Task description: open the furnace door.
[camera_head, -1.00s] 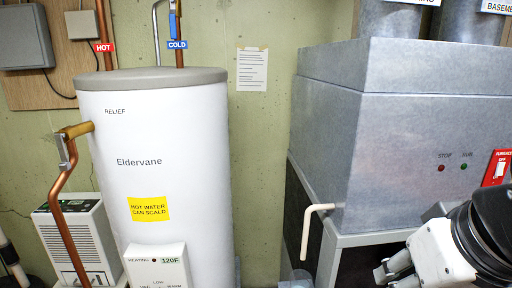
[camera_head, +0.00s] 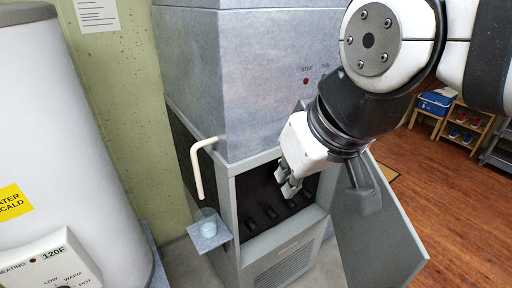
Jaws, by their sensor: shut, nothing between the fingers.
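The furnace (camera_head: 235,60) is a tall grey metal cabinet in the middle of the head view. Its door (camera_head: 380,235) is a flat grey panel, swung outward on the right side of the lower opening. The dark inside (camera_head: 262,205) shows through the opening, with several dark shapes low down. My gripper (camera_head: 288,187) is in front of the opening, pointing down and left, shut and holding nothing. It is apart from the door's free edge. My arm covers the upper part of the door and the furnace's right side.
A white pipe (camera_head: 197,165) bends down at the furnace's left, above a clear cup (camera_head: 206,222) on a small grey ledge (camera_head: 210,238). The white water heater (camera_head: 60,130) stands at left. Wooden floor (camera_head: 465,205) is open at right, with shelves (camera_head: 468,122) behind.

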